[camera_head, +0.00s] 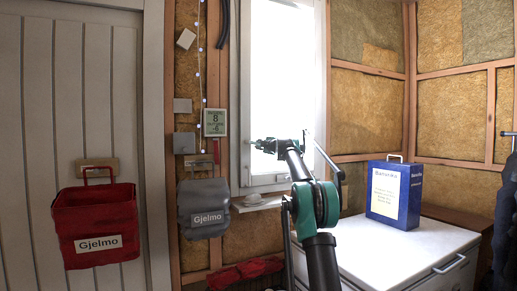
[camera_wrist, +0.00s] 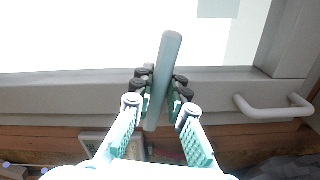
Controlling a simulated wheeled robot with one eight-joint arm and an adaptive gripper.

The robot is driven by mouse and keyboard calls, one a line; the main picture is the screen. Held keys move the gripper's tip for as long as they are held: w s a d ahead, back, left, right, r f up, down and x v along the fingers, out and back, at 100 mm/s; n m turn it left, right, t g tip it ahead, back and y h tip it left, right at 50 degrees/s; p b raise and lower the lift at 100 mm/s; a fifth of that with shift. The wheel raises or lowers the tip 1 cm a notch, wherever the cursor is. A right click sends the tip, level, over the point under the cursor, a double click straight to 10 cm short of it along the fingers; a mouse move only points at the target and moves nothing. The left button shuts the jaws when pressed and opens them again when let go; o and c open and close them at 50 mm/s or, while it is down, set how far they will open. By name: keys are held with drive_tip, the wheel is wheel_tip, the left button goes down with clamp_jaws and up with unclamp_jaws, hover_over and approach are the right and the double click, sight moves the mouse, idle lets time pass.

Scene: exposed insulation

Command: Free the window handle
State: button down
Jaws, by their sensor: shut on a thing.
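The window (camera_head: 284,85) is bright, in a grey-white frame. My gripper (camera_head: 262,144) is at the left side of this frame in the head view. In the wrist view my gripper (camera_wrist: 160,95) is shut on a smooth grey lever, which looks like the window handle (camera_wrist: 169,55). The lever stands across the frame edge, its free end over the bright pane. Its base is hidden between my fingers. Nothing is seen hanging from its visible part. A separate pale U-shaped pull (camera_wrist: 275,110) is fixed to the frame at the right of the wrist view.
A grey bag (camera_head: 203,208) hangs below a small display (camera_head: 214,122), left of the window. A red bag (camera_head: 96,225) hangs on the door. A blue box (camera_head: 394,192) stands on a white chest (camera_head: 400,250) at right. Red cloth (camera_head: 247,270) lies low below the window.

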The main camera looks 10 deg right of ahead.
drive_tip(key=shift+r+n, duration=0.25)
drive_tip(key=shift+n, duration=0.45)
drive_tip(key=c, duration=1.5)
unclamp_jaws()
drive_tip(key=v, duration=1.2)
drive_tip(key=shift+r, duration=0.1)
